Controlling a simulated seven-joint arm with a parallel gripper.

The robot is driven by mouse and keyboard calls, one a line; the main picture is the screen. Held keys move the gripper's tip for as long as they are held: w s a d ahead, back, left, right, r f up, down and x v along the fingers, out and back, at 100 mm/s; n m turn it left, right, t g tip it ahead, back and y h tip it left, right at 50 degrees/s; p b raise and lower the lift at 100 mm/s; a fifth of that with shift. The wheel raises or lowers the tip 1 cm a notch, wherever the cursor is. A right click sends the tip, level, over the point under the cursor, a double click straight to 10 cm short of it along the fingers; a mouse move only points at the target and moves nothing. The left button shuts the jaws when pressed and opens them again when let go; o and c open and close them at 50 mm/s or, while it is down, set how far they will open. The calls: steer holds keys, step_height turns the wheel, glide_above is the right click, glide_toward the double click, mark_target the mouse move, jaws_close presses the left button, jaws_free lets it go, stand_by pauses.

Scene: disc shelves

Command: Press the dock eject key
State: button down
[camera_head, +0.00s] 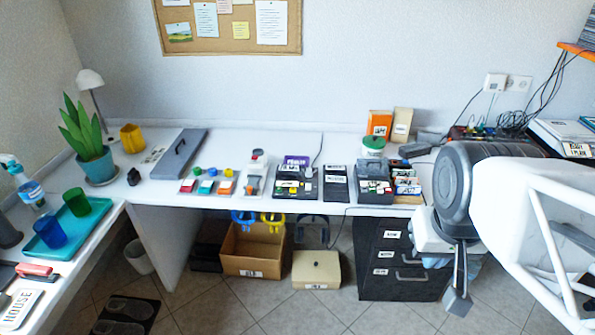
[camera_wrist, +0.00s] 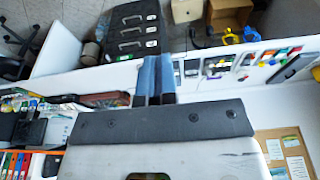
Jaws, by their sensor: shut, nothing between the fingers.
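My gripper (camera_head: 458,300) is shut and empty. It hangs at the right in the head view, in front of the desk edge and right of the black drawer cabinet. Its two bluish-grey fingers (camera_wrist: 157,66) are together in the wrist view. A black device with small coloured and pale parts (camera_head: 297,186) sits on the desk's middle. A second dark device with light labels (camera_head: 373,182) stands right of it, with a black strip panel (camera_head: 336,184) between them. My gripper is apart from all of these. I cannot tell which one is the dock, and no eject key can be made out.
The white desk (camera_head: 230,150) is crowded along its front. A black drawer cabinet (camera_head: 402,262), a cardboard box (camera_head: 252,252) and a beige box (camera_head: 316,270) stand below. Cables and a power strip lie at the back right.

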steer(key=shift+w, duration=0.1)
steer(key=w+a+r+n+h, duration=0.15)
steer(key=w+n, duration=0.25)
steer(key=w, duration=1.3)
steer(key=n+t+h, duration=0.3)
steer(key=n+h, duration=0.3)
steer(key=n, duration=0.6)
glide_above(293, 190)
step_height(293, 190, down, 26)
steer(key=shift+w+f, duration=0.1)
steer(key=shift+f, duration=4.25)
